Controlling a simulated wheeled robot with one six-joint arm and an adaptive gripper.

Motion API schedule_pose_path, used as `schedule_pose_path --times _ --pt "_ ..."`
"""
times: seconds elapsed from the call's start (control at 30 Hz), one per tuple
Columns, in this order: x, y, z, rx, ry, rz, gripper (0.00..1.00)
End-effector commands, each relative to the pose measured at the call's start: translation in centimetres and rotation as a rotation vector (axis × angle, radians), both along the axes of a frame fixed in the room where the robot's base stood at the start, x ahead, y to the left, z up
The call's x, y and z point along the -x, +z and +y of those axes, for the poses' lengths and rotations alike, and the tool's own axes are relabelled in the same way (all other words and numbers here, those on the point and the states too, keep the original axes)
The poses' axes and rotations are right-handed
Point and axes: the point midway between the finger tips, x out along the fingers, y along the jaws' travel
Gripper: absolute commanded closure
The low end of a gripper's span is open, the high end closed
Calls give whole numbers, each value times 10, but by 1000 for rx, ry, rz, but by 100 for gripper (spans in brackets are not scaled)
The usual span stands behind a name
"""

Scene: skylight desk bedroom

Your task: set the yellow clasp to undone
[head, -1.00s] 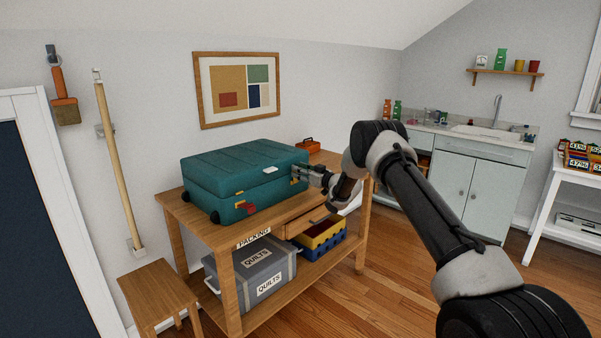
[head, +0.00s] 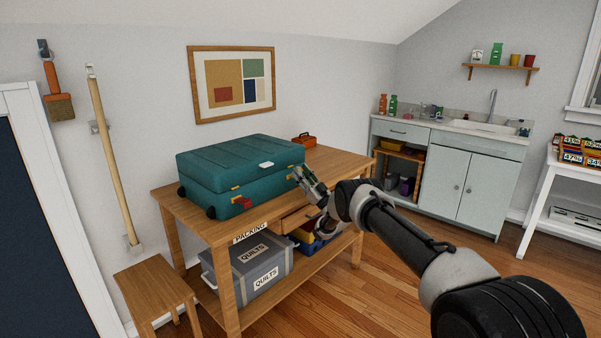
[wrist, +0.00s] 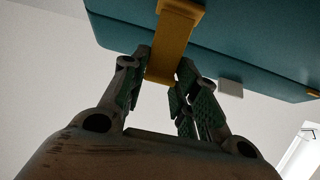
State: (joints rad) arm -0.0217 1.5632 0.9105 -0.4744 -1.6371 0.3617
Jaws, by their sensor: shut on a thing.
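The teal case (head: 225,170) lies closed on the wooden table, with a red tag and a small yellow fitting on its front. The yellow clasp (wrist: 172,45) shows large in the wrist view, sticking out from the teal case edge (wrist: 115,30). My gripper (wrist: 164,62) is shut on the clasp, one finger on each side of its free end. In the head view my gripper (head: 301,174) is at the case's right front corner, tilted up from below. There the fingers largely hide the clasp, so its exact setting is unclear.
The wooden table (head: 340,163) has a part-open drawer (head: 298,219) below my gripper. A grey quilts bin (head: 245,275) is on the lower shelf. A small orange box (head: 303,141) sits behind the case. A stool (head: 153,290) stands left.

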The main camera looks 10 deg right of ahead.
Motion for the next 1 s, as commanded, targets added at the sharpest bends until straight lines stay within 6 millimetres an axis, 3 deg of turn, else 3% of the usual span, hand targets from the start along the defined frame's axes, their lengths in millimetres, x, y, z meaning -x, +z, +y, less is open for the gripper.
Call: schedule_pose_path --times 0.87,0.9,1.0 --pt "3 -8 -2 -73 -1 -100 94" --pt "3 -8 -2 -73 -1 -100 63" --pt "3 -8 -2 -73 -1 -100 48"
